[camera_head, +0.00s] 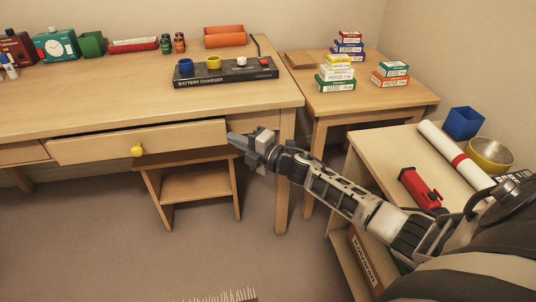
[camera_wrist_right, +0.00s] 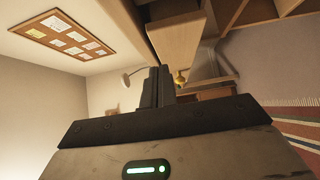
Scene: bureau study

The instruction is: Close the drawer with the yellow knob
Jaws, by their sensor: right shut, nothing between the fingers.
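The drawer with the yellow knob (camera_head: 100,143) is in the front of the desk (camera_head: 100,97) at the left of the head view. It stands partly open, with a dark gap along its top edge. Its yellow knob (camera_head: 137,150) also shows in the right wrist view (camera_wrist_right: 180,78). My right gripper (camera_head: 236,139) is shut and empty at the right end of the drawer front, very close to it. Whether it touches the drawer I cannot tell. In the right wrist view its shut fingers (camera_wrist_right: 157,86) point toward the drawer. My left gripper is not in view.
A small wooden stool (camera_head: 196,186) stands under the drawer. A battery charger (camera_head: 226,73) sits on the desk. A side table (camera_head: 370,97) holds stacked boxes.

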